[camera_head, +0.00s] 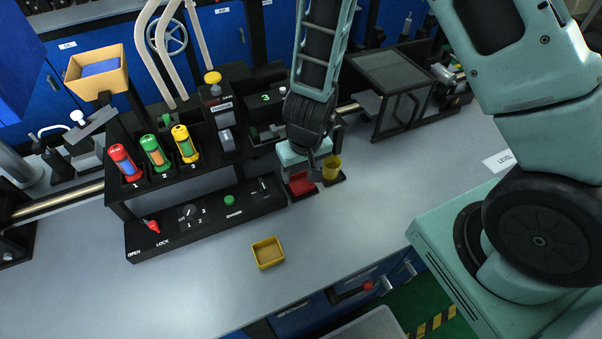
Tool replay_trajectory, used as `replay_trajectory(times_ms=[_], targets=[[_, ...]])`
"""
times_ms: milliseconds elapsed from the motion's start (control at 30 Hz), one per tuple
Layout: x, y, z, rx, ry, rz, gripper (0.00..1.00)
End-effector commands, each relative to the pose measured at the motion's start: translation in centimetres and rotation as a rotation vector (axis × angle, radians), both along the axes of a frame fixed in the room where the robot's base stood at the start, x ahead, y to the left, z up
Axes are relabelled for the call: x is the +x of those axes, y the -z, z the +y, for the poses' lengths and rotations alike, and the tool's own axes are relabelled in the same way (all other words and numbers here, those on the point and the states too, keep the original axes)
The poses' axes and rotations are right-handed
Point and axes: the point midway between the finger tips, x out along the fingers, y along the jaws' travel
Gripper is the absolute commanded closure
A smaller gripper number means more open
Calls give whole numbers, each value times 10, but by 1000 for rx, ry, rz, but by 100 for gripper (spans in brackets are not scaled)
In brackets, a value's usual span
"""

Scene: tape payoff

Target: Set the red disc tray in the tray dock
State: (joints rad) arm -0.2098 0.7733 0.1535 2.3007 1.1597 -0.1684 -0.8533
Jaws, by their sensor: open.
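The red disc tray (301,183) is a small red piece low on the bench, right of the black control panel. It lies on or in a small dark base, which I cannot make out clearly; I cannot tell if this base is the tray dock. My gripper (314,173) is open and points down just above and beside the red tray's right side. I cannot tell whether its fingers touch the tray. My wrist hides what lies directly behind it.
A yellow cup (332,166) stands close to the right of my gripper. A yellow tray (268,254) lies near the front edge. The black control panel (207,222) and a rack with red, green and yellow cylinders stand left. The bench (390,205) is clear at right.

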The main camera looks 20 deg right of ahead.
Motion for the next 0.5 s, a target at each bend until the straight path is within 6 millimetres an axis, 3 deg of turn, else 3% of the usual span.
replay_trajectory(times_ms=[33, 200, 500], targets=[[-2, -19, 1, -2, -5, -4, 37], [-7, -54, 1, 0, -3, -2, 37], [-12, -82, 3, 8, -6, 0, 37]])
